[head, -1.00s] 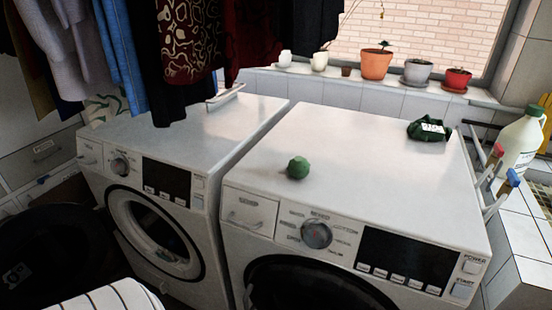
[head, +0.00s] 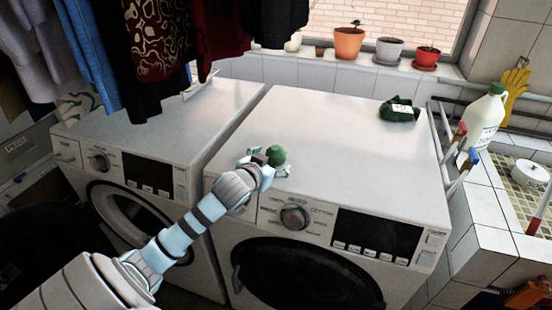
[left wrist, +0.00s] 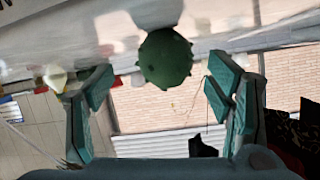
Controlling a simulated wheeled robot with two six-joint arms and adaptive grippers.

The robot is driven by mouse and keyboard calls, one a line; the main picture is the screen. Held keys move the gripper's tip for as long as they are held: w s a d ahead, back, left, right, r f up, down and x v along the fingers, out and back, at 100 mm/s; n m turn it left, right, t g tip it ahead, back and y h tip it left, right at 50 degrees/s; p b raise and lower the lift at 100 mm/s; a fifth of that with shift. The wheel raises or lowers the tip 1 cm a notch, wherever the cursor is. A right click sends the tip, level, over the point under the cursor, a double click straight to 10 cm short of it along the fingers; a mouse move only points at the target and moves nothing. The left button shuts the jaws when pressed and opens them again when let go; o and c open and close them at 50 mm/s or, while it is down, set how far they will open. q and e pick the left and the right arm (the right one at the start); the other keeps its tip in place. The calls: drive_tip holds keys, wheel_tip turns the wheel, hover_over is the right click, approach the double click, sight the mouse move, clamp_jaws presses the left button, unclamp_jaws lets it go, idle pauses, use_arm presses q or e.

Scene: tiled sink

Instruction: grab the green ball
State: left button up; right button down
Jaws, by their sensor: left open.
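The green ball (head: 276,155) is knobbly and rests on the white top of the right washing machine, near its front left corner. My left gripper (head: 270,168) reaches in from the lower left and is at the ball's near side. In the left wrist view the ball (left wrist: 165,58) is ahead of and between the two open fingers (left wrist: 160,105), toward the upper part of the picture. The fingers stand apart on either side, and I see no contact with the ball there. My right gripper is not in view.
A dark green packet (head: 400,111) lies at the back right of the machine top. Hanging clothes (head: 150,40) are at the upper left. Potted plants (head: 349,43) line the sill. A white bottle (head: 484,115) stands at the right. The middle of the top is clear.

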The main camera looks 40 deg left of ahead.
sight(272, 158)
use_arm(q)
drive_tip(key=x, duration=0.5)
drive_tip(key=shift+a+r, duration=0.1)
drive_tip(key=shift+a, duration=0.15)
drive_tip(key=c, duration=1.3)
